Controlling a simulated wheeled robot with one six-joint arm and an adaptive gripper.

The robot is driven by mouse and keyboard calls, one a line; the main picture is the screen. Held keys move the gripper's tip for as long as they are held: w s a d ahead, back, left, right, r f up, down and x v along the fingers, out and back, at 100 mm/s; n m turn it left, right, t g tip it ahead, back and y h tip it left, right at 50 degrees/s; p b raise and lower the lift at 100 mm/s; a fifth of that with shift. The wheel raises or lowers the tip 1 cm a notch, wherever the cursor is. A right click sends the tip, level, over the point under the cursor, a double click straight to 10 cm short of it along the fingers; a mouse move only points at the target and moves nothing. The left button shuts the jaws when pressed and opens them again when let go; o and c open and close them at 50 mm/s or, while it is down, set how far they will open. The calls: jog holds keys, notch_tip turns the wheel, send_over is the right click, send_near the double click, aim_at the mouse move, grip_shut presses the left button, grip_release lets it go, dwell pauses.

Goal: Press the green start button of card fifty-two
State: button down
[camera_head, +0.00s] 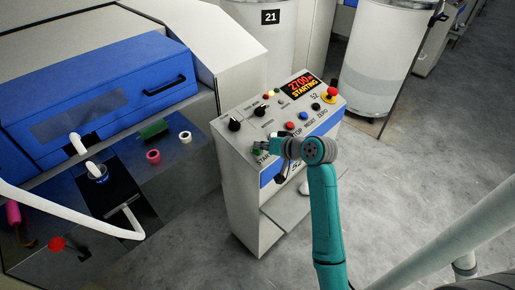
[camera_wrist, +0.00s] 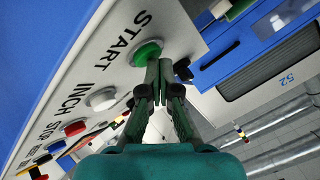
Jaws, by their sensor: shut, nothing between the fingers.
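The control panel (camera_head: 282,108) of the card marked 52 faces up on a pale cabinet. Its display (camera_head: 302,86) is lit and reads 2700 and STARTING. The green start button (camera_wrist: 149,52) sits beside the word START in the wrist view. In the head view its green edge (camera_head: 258,152) is mostly hidden by my gripper (camera_head: 259,144). My gripper (camera_wrist: 159,66) is shut and empty, its fingertips at the green button and covering part of it. They look in contact, but I cannot tell how deep the button is pressed.
The white INCH button (camera_wrist: 102,98) and red STOP button (camera_wrist: 75,128) lie close by. A red emergency knob (camera_head: 331,92) stands at the panel's far right corner. A blue-covered machine (camera_head: 100,75) is left, a can marked 21 (camera_head: 265,40) behind.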

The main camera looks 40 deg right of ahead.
aim_at(264, 158)
jog(key=shift+r, duration=0.1)
jog(key=shift+s+r, duration=0.25)
jog(key=shift+r, duration=0.55)
jog(key=shift+r, duration=0.1)
jog(key=shift+s+r, duration=0.2)
jog(key=shift+r, duration=0.55)
jog(key=shift+s+r, duration=0.2)
jog(key=shift+r, duration=0.6)
jog(key=shift+s+r, duration=0.2)
jog(key=shift+r, duration=0.55)
jog(key=s+a+f+h, duration=0.3)
jog(key=s+a+f, duration=1.1)
jog(key=a+f, duration=0.2)
jog(key=s+a+r+n+t, duration=0.1)
jog(key=s+a+r+n, duration=0.1)
jog(key=s, duration=0.6)
jog(key=s+a+r+n+t+y, duration=0.1)
jog(key=s+a+r+n, duration=0.1)
jog(key=s, duration=0.6)
jog(key=s+a+r+n, duration=0.2)
jog(key=s+a+n, duration=0.1)
jog(key=s, duration=0.5)
jog(key=shift+s+a+r+t+y, duration=0.25)
jog(key=shift+s+a+t+y, duration=0.05)
jog(key=shift+s+a+t, duration=0.15)
